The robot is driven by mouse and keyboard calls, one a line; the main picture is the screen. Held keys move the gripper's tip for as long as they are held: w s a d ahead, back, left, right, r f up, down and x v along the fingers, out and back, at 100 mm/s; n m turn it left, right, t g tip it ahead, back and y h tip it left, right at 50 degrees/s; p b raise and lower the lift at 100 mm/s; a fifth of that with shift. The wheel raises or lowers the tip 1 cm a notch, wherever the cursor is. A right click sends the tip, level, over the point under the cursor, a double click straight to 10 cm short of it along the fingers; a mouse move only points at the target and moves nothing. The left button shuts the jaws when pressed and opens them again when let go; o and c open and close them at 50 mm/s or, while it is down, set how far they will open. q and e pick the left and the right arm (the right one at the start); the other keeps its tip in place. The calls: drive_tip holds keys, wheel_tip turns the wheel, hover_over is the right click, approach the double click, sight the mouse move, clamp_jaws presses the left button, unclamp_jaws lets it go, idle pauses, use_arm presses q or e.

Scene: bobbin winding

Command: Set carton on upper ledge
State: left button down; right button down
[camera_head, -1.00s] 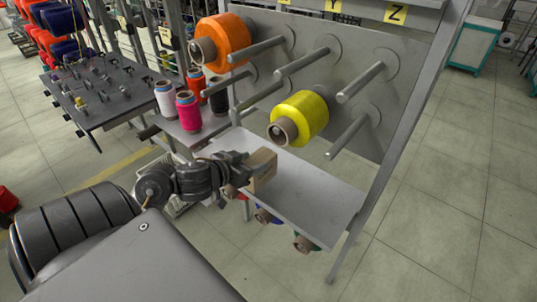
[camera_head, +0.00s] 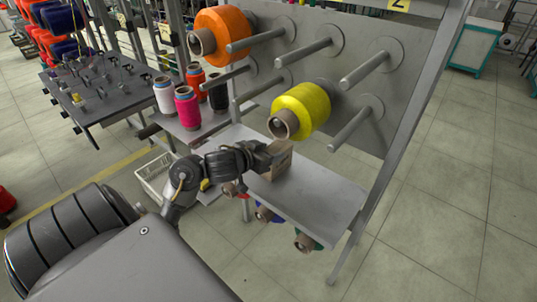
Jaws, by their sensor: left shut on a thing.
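A small brown carton (camera_head: 277,168) is over the grey upper ledge (camera_head: 318,193), below the yellow spool. My left gripper (camera_head: 270,158) is shut on the carton from its left and upper side and hides part of it. The carton looks upright. Its lower edge appears at or very close to the ledge surface, and I cannot tell whether it touches. My right gripper does not show.
A yellow spool (camera_head: 305,108) and an orange spool (camera_head: 224,33) hang on pegs of the grey panel (camera_head: 350,25) behind the ledge. Coloured spools (camera_head: 305,242) sit under the ledge. Thread cones (camera_head: 187,107) stand on a shelf at left. The ledge's right part is clear.

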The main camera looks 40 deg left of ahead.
use_arm(q)
drive_tip(key=shift+f, duration=0.1)
drive_tip(key=c, duration=0.5)
unclamp_jaws()
